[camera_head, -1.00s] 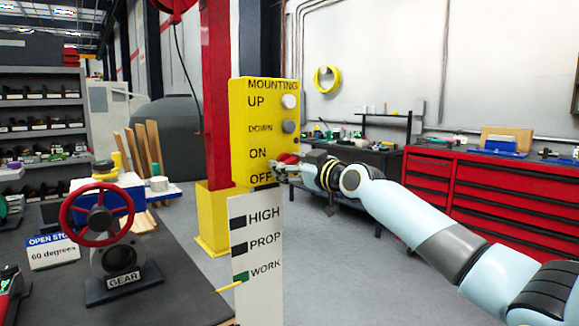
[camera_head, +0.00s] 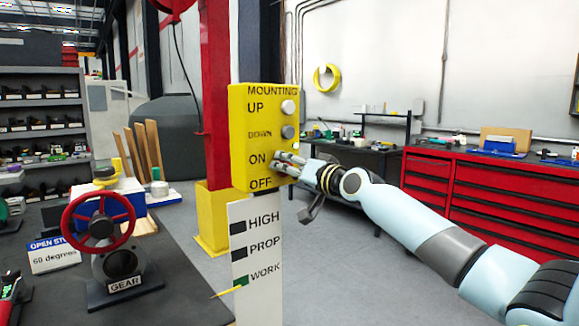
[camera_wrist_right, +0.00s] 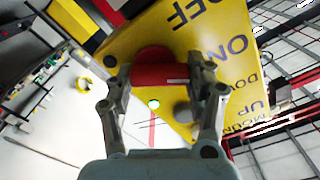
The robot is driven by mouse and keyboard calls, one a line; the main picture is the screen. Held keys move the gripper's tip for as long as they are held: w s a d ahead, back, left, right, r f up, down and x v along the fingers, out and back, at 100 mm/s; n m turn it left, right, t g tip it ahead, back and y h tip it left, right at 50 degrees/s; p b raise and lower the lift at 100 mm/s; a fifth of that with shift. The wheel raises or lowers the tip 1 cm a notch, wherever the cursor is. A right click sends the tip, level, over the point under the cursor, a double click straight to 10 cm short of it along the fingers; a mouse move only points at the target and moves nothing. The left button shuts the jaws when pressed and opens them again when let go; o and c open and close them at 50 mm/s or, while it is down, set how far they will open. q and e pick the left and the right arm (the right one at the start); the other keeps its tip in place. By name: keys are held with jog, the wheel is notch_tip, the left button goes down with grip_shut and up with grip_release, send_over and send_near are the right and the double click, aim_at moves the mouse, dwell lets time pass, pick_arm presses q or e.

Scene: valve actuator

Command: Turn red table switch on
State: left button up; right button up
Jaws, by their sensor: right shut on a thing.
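The red switch (camera_wrist_right: 165,75) sits on the yellow control box (camera_head: 250,120), beside the ON and OFF labels. In the wrist view it lies between the two fingers of my right gripper (camera_wrist_right: 162,84), which is shut on it. In the head view my right gripper (camera_head: 284,162) reaches the box from the right and hides the switch. The box also shows in the wrist view (camera_wrist_right: 150,30), with its labels upside down. My left gripper is not in view.
Two round buttons, a pale upper one (camera_head: 288,107) and a grey lower one (camera_head: 288,132), sit above the switch. A white HIGH, PROP, WORK panel (camera_head: 257,285) stands below. A red handwheel (camera_head: 97,221) is on the dark table at left. Red drawers (camera_head: 480,185) stand behind my right arm.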

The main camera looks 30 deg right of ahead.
jog(key=shift+m, duration=0.9)
jog(key=shift+d, duration=0.1)
jog(key=o, duration=1.2)
jog(key=shift+s, duration=0.1)
jog(key=s, duration=0.8)
jog(key=s+d, duration=0.1)
jog(key=s, duration=0.2)
jog(key=shift+s, duration=0.4)
